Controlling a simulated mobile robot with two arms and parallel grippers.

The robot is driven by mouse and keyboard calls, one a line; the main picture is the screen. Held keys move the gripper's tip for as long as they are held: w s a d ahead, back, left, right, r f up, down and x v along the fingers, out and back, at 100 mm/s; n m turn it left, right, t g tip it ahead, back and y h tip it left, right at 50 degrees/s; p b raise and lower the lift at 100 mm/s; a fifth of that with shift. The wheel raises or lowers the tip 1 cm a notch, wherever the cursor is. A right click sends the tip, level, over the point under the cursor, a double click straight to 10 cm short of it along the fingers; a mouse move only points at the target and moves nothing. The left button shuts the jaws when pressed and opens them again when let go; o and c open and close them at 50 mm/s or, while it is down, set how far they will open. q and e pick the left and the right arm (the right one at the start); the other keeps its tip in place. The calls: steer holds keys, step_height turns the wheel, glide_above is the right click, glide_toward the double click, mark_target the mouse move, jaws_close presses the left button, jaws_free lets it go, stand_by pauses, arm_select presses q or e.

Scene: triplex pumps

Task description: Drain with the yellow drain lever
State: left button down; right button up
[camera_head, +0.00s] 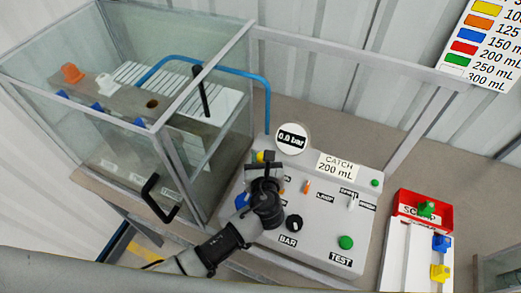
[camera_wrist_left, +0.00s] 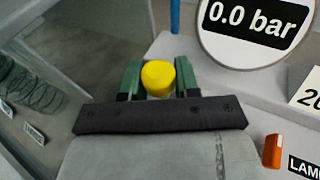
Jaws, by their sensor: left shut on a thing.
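The yellow drain lever (camera_head: 261,156) stands at the back left of the grey control panel (camera_head: 325,239), in front of the gauge. It shows as a round yellow knob (camera_wrist_left: 158,78) in the left wrist view. My left gripper (camera_head: 264,165) is over that corner of the panel. Its two green fingers (camera_wrist_left: 159,80) are shut on the yellow lever, one on each side. The lever's lower part is hidden by the gripper. My right gripper is not in view.
The gauge (camera_head: 291,138) reads 0.0 bar; a sign (camera_head: 336,166) reads CATCH 200 mL. A glass enclosure (camera_head: 110,150) with a black handle (camera_head: 158,198) stands left. A red SCRAP bin (camera_head: 422,213) and a white tray (camera_head: 408,262) with coloured pieces lie right.

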arm_select(q)
steer(key=p, duration=0.2)
steer(key=w+g+p, duration=0.1)
steer(key=p, duration=0.1)
steer(key=shift+w+d+r+m+g, duration=0.1)
steer(key=shift+d+r+m+g, duration=0.05)
steer(key=shift+r+m+g, duration=0.2)
steer(key=shift+w+p, duration=0.15)
steer(key=shift+p, duration=0.2)
steer(key=shift+w+d+f+g, duration=0.1)
steer(key=shift+w+f+g, duration=0.05)
steer(key=shift+f+g, duration=0.2)
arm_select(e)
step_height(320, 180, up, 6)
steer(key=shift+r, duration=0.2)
arm_select(q)
steer(key=c, duration=0.8)
jaws_free()
steer(key=shift+f, duration=0.1)
